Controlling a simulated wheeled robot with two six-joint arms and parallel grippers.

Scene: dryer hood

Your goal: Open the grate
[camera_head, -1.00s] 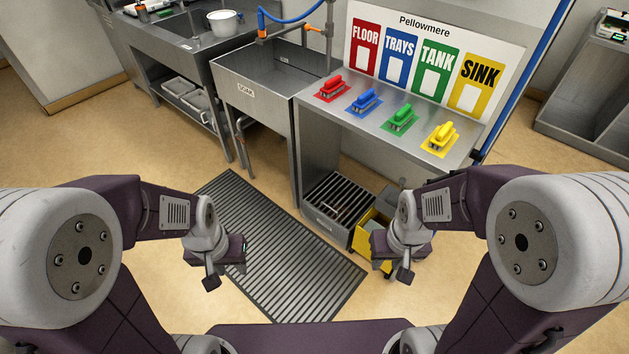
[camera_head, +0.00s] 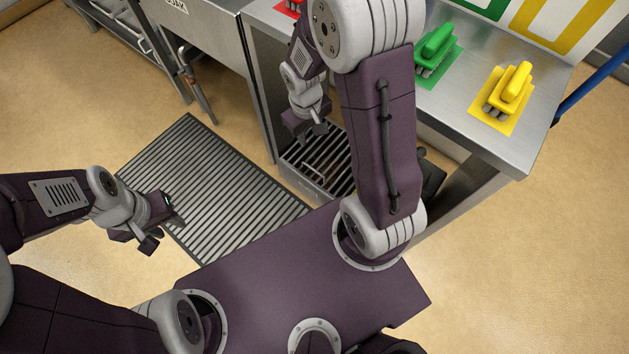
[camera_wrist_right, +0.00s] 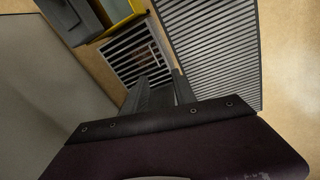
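The grate (camera_head: 307,165) is a dark slatted panel with a small bar handle, set in a low metal box on the floor under the counter. It lies flat, partly hidden by my right arm in the head view. It also shows in the right wrist view (camera_wrist_right: 128,48), just beyond the fingers. My right gripper (camera_head: 312,134) hangs above the grate, apart from it. In the right wrist view its two fingers (camera_wrist_right: 160,92) are spread with nothing between them. My left gripper (camera_head: 160,222) is open and empty above the left part of the floor mat.
A ribbed floor mat (camera_head: 215,195) lies beside the grate's box. The steel counter (camera_head: 470,135) with green (camera_head: 437,52) and yellow (camera_head: 508,95) brushes stands over and right of it. A yellow container (camera_wrist_right: 122,9) and a dark bin (camera_wrist_right: 72,18) stand beside the grate.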

